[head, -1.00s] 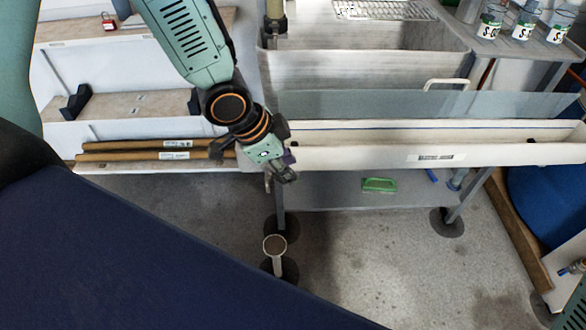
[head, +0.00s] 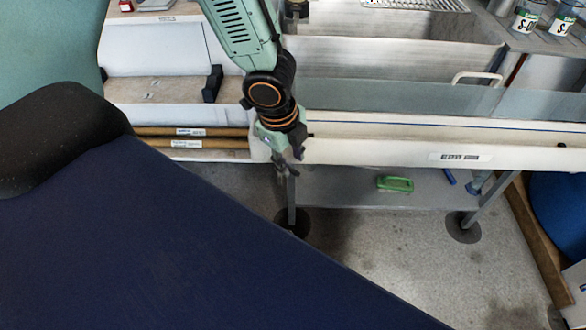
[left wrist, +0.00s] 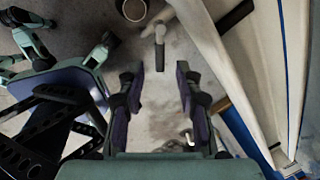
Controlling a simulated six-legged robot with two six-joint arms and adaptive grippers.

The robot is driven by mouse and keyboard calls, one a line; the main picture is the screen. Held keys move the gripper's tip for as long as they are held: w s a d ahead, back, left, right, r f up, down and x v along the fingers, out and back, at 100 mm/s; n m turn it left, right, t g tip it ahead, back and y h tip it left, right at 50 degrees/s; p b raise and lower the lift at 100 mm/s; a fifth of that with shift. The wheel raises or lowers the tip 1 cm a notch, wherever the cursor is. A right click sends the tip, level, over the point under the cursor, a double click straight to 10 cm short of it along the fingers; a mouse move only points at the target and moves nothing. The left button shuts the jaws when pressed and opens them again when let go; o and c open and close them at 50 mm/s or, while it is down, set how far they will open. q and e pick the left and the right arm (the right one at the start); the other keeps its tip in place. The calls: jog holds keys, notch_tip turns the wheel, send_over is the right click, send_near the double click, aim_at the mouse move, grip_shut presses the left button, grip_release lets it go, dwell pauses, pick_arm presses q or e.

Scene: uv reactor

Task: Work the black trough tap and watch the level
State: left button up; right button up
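The long white trough (head: 385,152) with a blue line along its inside runs from the middle to the right edge of the head view. It also shows along the right of the left wrist view (left wrist: 215,55). My left gripper (head: 290,163) points down at the trough's left end. In the left wrist view its two fingers (left wrist: 161,75) stand apart with nothing between them. A grey T-shaped piece (left wrist: 160,45) shows beyond the fingertips; I cannot tell whether it belongs to the tap. I cannot make out a black tap or a water level. My right gripper is out of view.
A round cup-like piece (left wrist: 133,10) shows beyond the fingers. A green brush (head: 395,184) lies on the shelf under the trough. A large basin (head: 390,65) stands behind it, and brown rods (head: 190,144) lie at left. A blue barrel (head: 560,215) stands at right.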

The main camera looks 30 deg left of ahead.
pick_arm(q)
notch_tip(320, 180, down, 2)
jog(key=shift+w+f+b, duration=0.1)
jog(key=shift+f+b, duration=0.1)
jog(key=shift+b, duration=0.35)
jog(key=shift+w+f, duration=0.15)
jog(key=shift+c, duration=0.5)
grip_shut()
